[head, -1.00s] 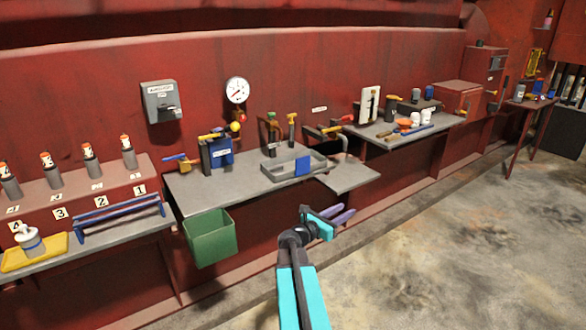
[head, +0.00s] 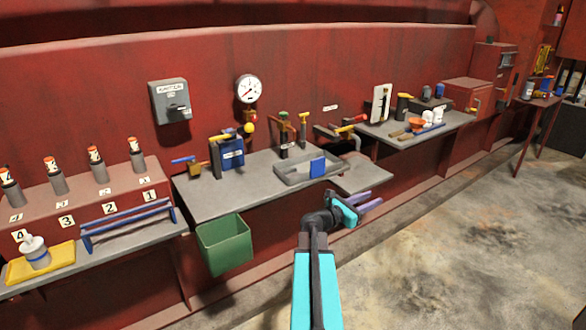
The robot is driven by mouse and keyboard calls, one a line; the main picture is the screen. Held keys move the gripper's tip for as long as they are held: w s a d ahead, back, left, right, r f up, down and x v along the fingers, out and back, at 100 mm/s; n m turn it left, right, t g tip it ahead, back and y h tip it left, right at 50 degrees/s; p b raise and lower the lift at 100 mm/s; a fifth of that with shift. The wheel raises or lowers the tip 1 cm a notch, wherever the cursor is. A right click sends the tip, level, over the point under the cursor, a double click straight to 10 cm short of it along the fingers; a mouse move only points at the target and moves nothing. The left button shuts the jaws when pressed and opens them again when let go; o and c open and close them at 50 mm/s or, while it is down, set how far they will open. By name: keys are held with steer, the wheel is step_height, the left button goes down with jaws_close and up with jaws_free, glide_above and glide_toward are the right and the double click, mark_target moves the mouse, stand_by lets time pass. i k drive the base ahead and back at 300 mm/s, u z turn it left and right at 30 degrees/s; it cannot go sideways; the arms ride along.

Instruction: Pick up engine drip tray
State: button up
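A shallow grey tray (head: 290,178) lies on the grey workbench, near its right end, and looks like the drip tray. A blue piece (head: 317,167) is at its front right side. My gripper (head: 372,201), with purple fingers, is in front of the bench, to the right of the tray and lower in the picture. It is apart from the tray. The two fingers show a gap and nothing is seen between them.
A green bin (head: 225,245) hangs at the workbench front. A blue rack (head: 128,222) stands left of the bench. A small grey ledge (head: 362,180) is right of the tray. Valves and tools line the bench's back. The concrete floor (head: 470,240) at right is clear.

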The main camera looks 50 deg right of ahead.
mark_target(295, 170)
steer(key=i, duration=1.15)
steer(key=z, duration=0.05)
